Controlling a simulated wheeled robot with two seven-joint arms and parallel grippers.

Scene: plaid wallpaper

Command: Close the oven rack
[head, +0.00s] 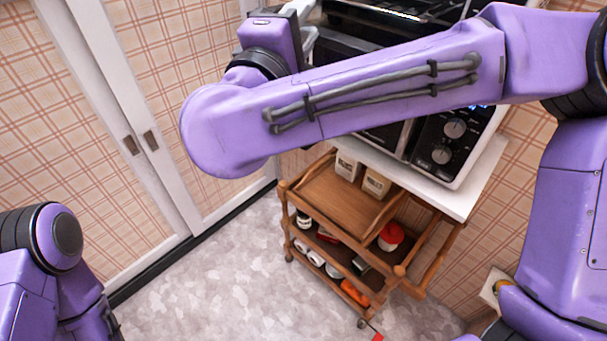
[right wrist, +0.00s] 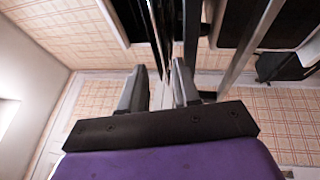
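The oven (head: 445,150) stands on a white counter top, with its dark front and control knobs showing below my right arm. My right arm crosses in front of it and hides most of its opening. The oven rack cannot be clearly made out in the head view. In the right wrist view, my right gripper (right wrist: 159,88) has its two grey fingers apart, pointing toward dark panels and thin metal bars (right wrist: 240,55) of the oven. Thin bars show beyond and between the fingertips; I cannot tell if they touch. Only my left arm shows at lower left; its gripper is out of view.
A wooden cart (head: 340,205) stands below the white counter top (head: 475,185), holding canisters, a red-lidded jar (head: 390,237) and other items. White-framed plaid doors (head: 130,120) stand at left. The grey patterned floor (head: 220,280) is clear in the middle.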

